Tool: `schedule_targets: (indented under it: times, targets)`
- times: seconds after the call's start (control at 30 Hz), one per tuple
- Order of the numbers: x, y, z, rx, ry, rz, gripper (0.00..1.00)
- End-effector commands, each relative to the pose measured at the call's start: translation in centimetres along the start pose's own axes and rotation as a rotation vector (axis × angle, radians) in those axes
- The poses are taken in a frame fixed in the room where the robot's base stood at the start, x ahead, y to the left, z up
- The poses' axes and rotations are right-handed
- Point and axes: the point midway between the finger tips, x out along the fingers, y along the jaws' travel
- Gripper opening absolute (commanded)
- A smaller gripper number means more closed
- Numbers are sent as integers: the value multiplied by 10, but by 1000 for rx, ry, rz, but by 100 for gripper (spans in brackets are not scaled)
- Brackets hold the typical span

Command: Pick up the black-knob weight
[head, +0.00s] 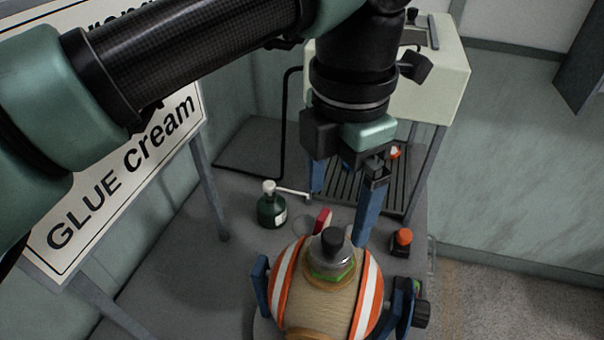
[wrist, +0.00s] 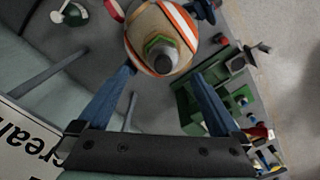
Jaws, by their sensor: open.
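The black-knob weight (head: 334,250) is a grey metal piece with a black knob. It sits on a green-edged seat on top of a wooden ball with orange and white stripes (head: 372,290). The weight also shows in the wrist view (wrist: 163,58), between and beyond the fingertips. My gripper (head: 337,217) is open and empty, its blue fingers pointing down. In the head view it is above and behind the weight, and one fingertip appears close to the knob. I cannot tell the exact gap. The fingers also show in the wrist view (wrist: 163,72).
Blue clamps (head: 260,285) flank the ball. A dark green pump bottle (head: 271,208) stands at left, and an orange-topped button (head: 403,240) at right. A pale machine (head: 440,75) stands behind over a slatted grate. A "GLUE cream" sign (head: 120,185) is at left.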

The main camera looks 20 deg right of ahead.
Motion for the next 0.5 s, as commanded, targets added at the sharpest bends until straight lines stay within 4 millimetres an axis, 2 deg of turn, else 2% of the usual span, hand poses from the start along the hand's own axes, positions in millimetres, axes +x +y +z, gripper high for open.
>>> schedule_targets:
  times: [0.1, 0.37, 0.5]
  targets:
    - [19, -1, 0, 1, -2, -3, 100]
    - [39, -3, 0, 0, -4, -4, 100]
    - [58, -7, -4, 1, -4, -6, 100]
